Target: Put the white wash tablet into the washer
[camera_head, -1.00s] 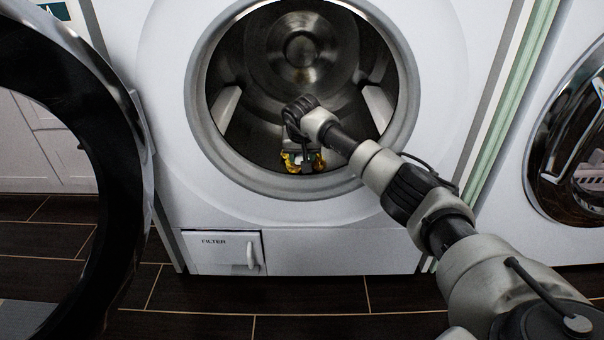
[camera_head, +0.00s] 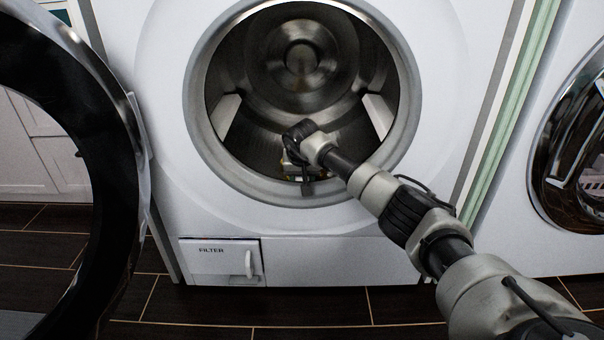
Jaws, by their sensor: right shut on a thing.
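The washer (camera_head: 160,190) stands in front of me with its round door (camera_head: 118,190) swung open to the left. My right arm reaches in from the lower right, and my right gripper (camera_head: 298,176) is at the lower front of the drum opening, just inside the rim. It is shut on the white wash tablet, which is mostly hidden by the wrist; only small pale and yellow bits show there. I cannot tell whether it touches the drum floor. My left gripper is not in view.
The metal drum (camera_head: 300,62) looks empty behind the gripper, with pale paddles (camera_head: 224,116) on its sides. A filter flap (camera_head: 222,258) is below the opening. Another machine with a round door (camera_head: 575,150) stands at the right. Dark floor tiles (camera_head: 330,305) lie in front.

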